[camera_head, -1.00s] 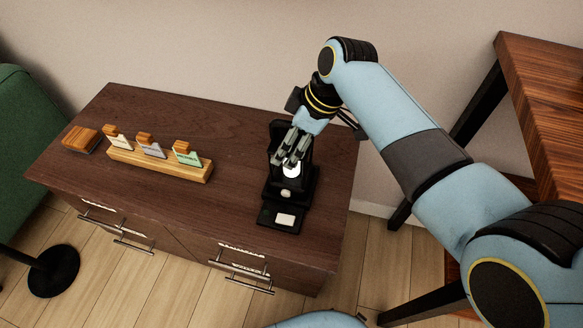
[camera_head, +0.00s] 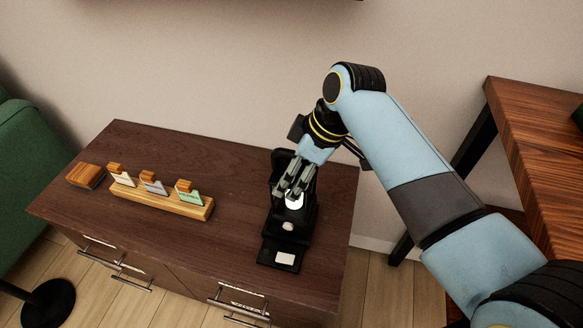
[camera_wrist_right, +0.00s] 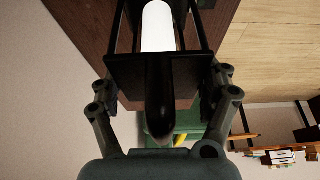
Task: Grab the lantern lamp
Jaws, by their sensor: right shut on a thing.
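The lantern lamp has a bright white tube (camera_wrist_right: 157,28) inside a black frame with thin posts, seen in the right wrist view. In the head view its white glow (camera_head: 294,203) shows just below my right gripper (camera_head: 296,178), which reaches down over the cabinet. My right gripper is shut on the lantern's black end plate, with a finger on each side in the wrist view (camera_wrist_right: 163,88). In the head view the fingers hide much of the lantern. I cannot tell whether it is clear of the black parts below. My left gripper is not in view.
The dark wooden cabinet (camera_head: 150,228) carries a black base with a pale label (camera_head: 285,258), a wooden rack (camera_head: 160,198) with several cards, and a wooden block (camera_head: 86,175). A wooden table (camera_head: 540,140) stands at right.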

